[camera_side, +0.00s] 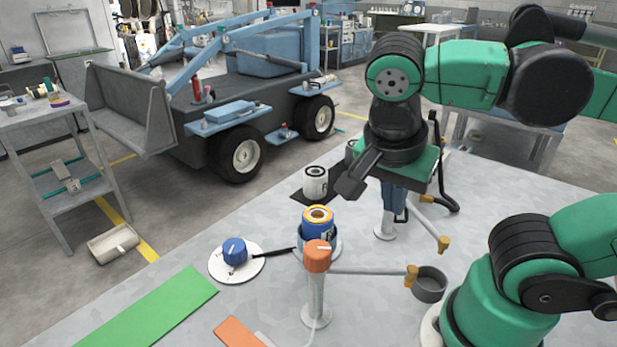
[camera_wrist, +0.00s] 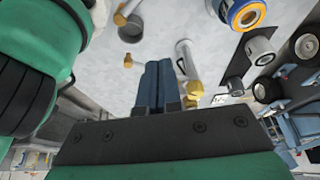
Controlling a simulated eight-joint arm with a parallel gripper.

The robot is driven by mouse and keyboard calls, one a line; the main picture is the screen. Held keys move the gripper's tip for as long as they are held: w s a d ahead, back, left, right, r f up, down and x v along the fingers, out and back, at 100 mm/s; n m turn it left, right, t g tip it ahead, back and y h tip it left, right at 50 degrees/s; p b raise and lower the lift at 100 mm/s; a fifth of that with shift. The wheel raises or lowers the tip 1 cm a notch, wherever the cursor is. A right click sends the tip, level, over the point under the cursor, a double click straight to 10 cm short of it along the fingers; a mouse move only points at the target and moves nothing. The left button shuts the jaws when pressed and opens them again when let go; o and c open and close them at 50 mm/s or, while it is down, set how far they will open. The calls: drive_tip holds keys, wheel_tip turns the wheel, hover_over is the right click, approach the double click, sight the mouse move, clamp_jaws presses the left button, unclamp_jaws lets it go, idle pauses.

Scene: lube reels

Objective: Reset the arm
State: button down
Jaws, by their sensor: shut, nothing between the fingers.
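My green and black arm reaches in from the right in the side view. My gripper (camera_side: 397,205) points down above the work table (camera_side: 450,290), over its back middle, near a post with a round white base. In the wrist view its blue fingers (camera_wrist: 158,82) lie side by side, shut, with nothing between them. In the side view the fingers are partly covered by the dark wrist bracket and its green plate.
An orange-topped post (camera_side: 318,257) with a side arm stands at the front. A blue and orange can (camera_side: 318,221), a white can (camera_side: 315,182), a blue knob (camera_side: 235,250) and a grey cup (camera_side: 430,284) stand nearby. A green strip (camera_side: 150,312) lies at left.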

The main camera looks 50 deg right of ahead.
drive_tip(key=w+f+n+t+y, duration=0.4)
drive_tip(key=w+n, duration=0.7)
drive_tip(key=n, duration=0.6)
drive_tip(key=shift+a+f+t, duration=0.2)
drive_tip(key=shift+a+t, duration=0.1)
drive_tip(key=shift+t, duration=1.1)
